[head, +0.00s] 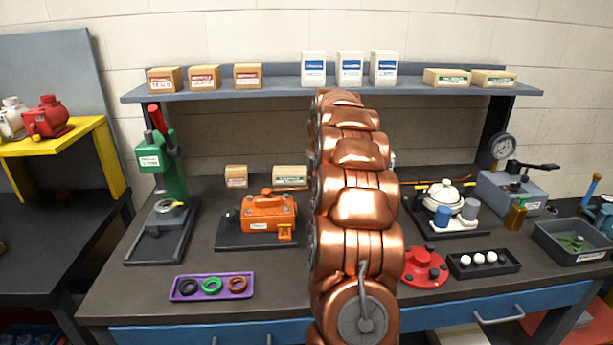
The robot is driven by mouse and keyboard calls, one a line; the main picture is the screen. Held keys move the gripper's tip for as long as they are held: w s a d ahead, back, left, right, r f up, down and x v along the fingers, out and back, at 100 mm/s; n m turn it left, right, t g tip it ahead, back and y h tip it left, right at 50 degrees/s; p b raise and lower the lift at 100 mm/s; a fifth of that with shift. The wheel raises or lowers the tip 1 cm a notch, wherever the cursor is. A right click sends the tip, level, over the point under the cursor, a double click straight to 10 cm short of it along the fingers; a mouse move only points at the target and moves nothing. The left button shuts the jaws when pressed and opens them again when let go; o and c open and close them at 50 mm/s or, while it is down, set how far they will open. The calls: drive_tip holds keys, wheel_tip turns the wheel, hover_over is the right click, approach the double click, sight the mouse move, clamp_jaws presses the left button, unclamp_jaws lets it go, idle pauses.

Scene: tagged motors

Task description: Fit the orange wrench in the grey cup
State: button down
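The grey cup (470,208) stands upright at the right of the bench, in front of a white motor (442,194) on a dark base. A blue cup (441,216) stands beside it on the left. A thin orange strip (424,186) shows behind and left of the white motor; it is too small to tell whether it is the orange wrench. I cannot make out the wrench for certain anywhere. My copper arm fills the middle of the view and hides the bench behind it. My gripper does not show.
An orange motor (268,212), a green press (170,170) and a purple tray (212,287) with rings stand left. Right are a red disc (425,268), a black tray (484,264) with white balls, a gauge unit (515,190) and a grey bin (574,244). A shelf (285,86) spans above.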

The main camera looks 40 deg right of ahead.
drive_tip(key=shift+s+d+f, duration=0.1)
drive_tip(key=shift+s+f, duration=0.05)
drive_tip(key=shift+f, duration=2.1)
drive_tip(key=shift+b, duration=0.8)
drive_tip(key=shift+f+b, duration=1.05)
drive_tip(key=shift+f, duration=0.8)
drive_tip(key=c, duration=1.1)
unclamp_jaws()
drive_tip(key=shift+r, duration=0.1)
